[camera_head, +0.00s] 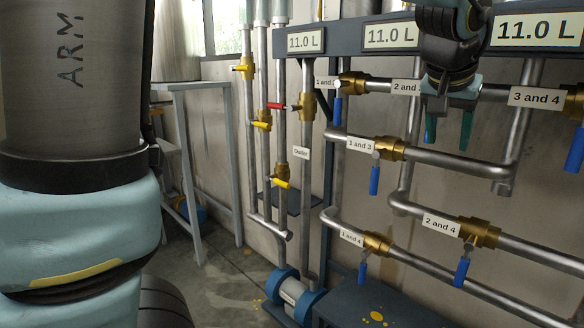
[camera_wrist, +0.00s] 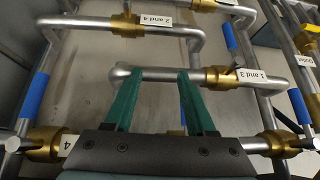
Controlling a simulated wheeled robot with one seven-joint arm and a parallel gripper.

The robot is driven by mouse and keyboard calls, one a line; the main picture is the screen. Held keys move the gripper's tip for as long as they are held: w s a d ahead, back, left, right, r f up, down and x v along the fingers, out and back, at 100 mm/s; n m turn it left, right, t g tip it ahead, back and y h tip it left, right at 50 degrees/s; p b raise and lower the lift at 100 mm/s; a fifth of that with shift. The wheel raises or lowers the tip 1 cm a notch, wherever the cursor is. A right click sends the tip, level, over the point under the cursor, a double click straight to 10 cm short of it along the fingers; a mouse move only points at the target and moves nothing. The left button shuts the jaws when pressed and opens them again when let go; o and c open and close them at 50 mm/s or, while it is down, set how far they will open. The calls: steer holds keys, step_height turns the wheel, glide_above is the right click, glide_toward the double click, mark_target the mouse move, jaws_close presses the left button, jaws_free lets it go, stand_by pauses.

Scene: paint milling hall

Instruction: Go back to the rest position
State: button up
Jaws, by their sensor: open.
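My gripper (camera_head: 448,128) hangs with its green fingers pointing down in front of the upper pipe run, at the right of the head view. It covers part of the pipe between the "2 and" label (camera_head: 406,87) and the "3 and 4" label (camera_head: 535,97). In the wrist view my gripper (camera_wrist: 157,78) shows two green fingers spread apart with nothing held between them. A grey pipe (camera_wrist: 150,75) shows beyond the fingertips; I cannot tell how near it is.
Brass valves with blue handles sit on the pipes, such as the "1 and 3" valve (camera_head: 389,149) and the "2 and 4" valve (camera_head: 478,232). Vertical pipes with yellow and red handles (camera_head: 276,106) stand left. A blue pump (camera_head: 293,292) is on the floor. Open floor (camera_head: 215,280) lies left of it.

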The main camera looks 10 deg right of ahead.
steer(key=w+a+f+n+y+p, duration=0.1)
steer(key=w+a+f, duration=0.2)
steer(key=a, duration=0.4)
steer(key=w+a+f+n+y+p, duration=0.1)
steer(key=w+a+f+n, duration=0.1)
steer(key=w+a, duration=0.35)
steer(key=w+a+f+n+y+p, duration=0.1)
steer(key=a+f, duration=0.2)
steer(key=a, duration=0.5)
steer(key=s+a+f+n+g+y+p, duration=0.1)
steer(key=s+a+f+n, duration=0.1)
steer(key=a, duration=0.9)
steer(key=s+a+f+n+g+y+p, duration=0.1)
steer(key=a+f, duration=0.4)
steer(key=a, duration=0.6)
steer(key=shift+s+n+g+p, duration=0.5)
steer(key=shift+s+n, duration=0.6)
steer(key=shift+s, duration=0.1)
steer(key=shift+f, duration=0.1)
